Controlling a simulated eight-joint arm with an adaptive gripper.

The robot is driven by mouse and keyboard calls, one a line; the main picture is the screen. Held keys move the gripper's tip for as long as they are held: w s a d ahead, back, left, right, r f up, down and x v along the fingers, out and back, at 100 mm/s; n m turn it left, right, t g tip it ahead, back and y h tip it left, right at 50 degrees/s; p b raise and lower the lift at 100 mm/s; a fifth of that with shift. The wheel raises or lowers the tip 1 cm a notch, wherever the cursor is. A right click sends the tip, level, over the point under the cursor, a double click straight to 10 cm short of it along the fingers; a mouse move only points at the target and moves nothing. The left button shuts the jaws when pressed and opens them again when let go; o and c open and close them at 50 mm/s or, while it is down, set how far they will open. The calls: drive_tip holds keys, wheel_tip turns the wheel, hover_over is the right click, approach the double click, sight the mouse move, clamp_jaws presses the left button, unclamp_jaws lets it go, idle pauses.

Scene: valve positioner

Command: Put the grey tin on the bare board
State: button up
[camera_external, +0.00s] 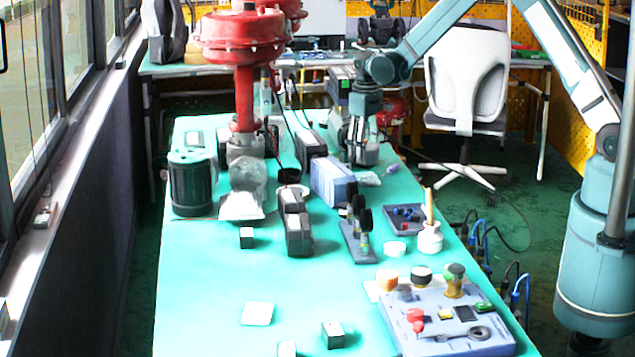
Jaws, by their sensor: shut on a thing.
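My gripper (364,154) is at the back of the green table, pointing down beside the blue-grey box. It is shut on a small grey thing that looks like the grey tin; the fingers hide most of it, and I cannot tell whether it touches the table. A small pale square board (257,313) lies flat at the front left of the table with nothing on it. It is far from my gripper, toward the camera.
A blue-grey box (333,182) stands just left of my gripper. Dark blocks (297,222), a rack of black-handled tools (358,242) and a dark tray (404,219) lie between gripper and board. A red valve (243,75) rises at the back. Small blocks (332,334) sit near the board.

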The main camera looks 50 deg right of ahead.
drive_tip(key=shift+f, duration=0.2)
drive_tip(key=o, duration=1.2)
drive_tip(key=shift+r, duration=0.2)
wheel_tip(320, 180, up, 12)
drive_tip(key=shift+p, duration=0.75)
